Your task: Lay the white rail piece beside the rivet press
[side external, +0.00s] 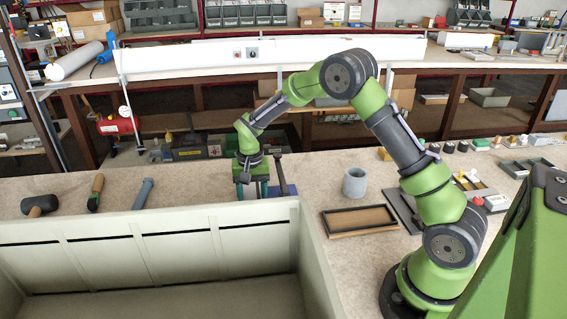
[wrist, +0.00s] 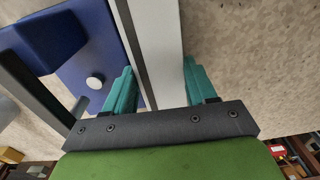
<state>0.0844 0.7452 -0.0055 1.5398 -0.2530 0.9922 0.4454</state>
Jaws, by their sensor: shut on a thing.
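The white rail piece (wrist: 158,50) runs between the two teal fingers of my gripper (wrist: 158,85) in the wrist view. My gripper is shut on it. In the side view my gripper (side external: 250,188) points down low over the bench, and I cannot make out the rail there. The rivet press (wrist: 85,60), with a blue body, dark lever and pale round knob, is just left of the rail in the wrist view. In the side view its dark lever (side external: 281,176) stands right of my gripper. I cannot tell whether the rail touches the bench.
A large pale bin (side external: 150,240) stands in front of my gripper and hides part of the bench. A mallet (side external: 40,205) and other hand tools lie to the left. A grey cup (side external: 355,182) and a wooden-bottomed tray (side external: 360,220) are to the right.

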